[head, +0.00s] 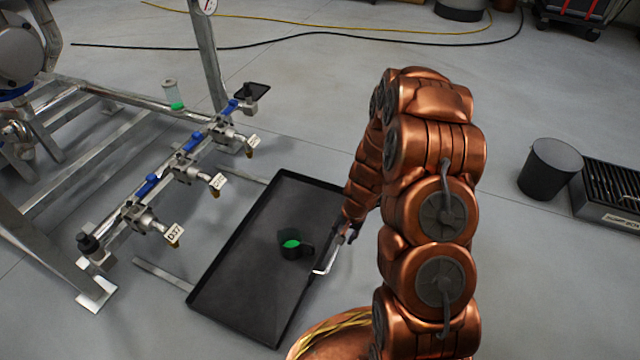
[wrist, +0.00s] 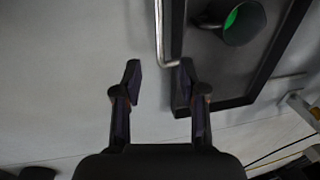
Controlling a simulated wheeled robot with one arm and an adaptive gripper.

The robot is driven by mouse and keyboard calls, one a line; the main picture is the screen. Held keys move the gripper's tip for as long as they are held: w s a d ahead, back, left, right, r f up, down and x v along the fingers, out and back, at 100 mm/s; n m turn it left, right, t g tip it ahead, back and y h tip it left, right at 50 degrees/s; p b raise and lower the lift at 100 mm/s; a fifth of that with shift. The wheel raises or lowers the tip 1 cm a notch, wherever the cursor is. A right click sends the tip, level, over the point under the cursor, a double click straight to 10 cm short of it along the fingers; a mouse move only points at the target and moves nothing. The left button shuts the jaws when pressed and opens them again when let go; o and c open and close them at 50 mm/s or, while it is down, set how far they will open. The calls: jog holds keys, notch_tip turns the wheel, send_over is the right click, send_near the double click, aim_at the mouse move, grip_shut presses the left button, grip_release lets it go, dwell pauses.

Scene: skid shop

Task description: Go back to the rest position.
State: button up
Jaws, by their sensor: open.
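My copper arm reaches down at the right of the head view, with my gripper (head: 350,232) low beside the right edge of the black tray. In the wrist view my gripper (wrist: 157,88) is open, its two dark fingers apart with nothing held between them. A thin pale metal bar (wrist: 160,35) shows just beyond the fingertips; it also shows in the head view (head: 328,258). A dark cup (head: 291,246) with green inside sits in the tray, left of my gripper and apart from it. The cup also shows at the upper right of the wrist view (wrist: 240,20).
The black tray (head: 225,300) lies below a pipe manifold (head: 185,172) with blue-handled valves and white tags. A metal skid frame (head: 75,165) stands left. A dark bin (head: 549,168) and a slotted box (head: 606,210) stand right. Hoses cross the back floor; the middle floor is open.

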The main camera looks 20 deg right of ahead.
jog(key=shift+r, duration=0.1)
jog(key=s+a+r+n+p, duration=0.2)
jog(key=a+r+p, duration=0.35)
jog(key=r, duration=0.75)
jog(key=s+a+r+n+g+y+p, duration=0.1)
jog(key=s+a+r+p, duration=0.15)
jog(key=r+p, duration=0.85)
jog(key=s+a+r+n+p, duration=0.2)
jog(key=s+a+r+p, duration=0.15)
jog(key=r, duration=1.25)
jog(key=s+r+n+h+p, duration=0.1)
jog(key=s+r+p, duration=0.6)
jog(key=r, duration=0.4)
jog(key=s+r+n+g+p, duration=0.1)
jog(key=s+r+p, duration=0.6)
jog(key=r, duration=0.5)
jog(key=s+r+n+g+h+p, duration=0.1)
jog(key=s+r+p, duration=0.6)
jog(key=r, duration=0.5)
jog(key=shift+s+d+r+n+h+p, duration=0.15)
jog(key=shift+s+d+n+h+p, duration=0.2)
jog(key=shift+p, duration=0.65)
jog(key=shift+a, duration=0.1)
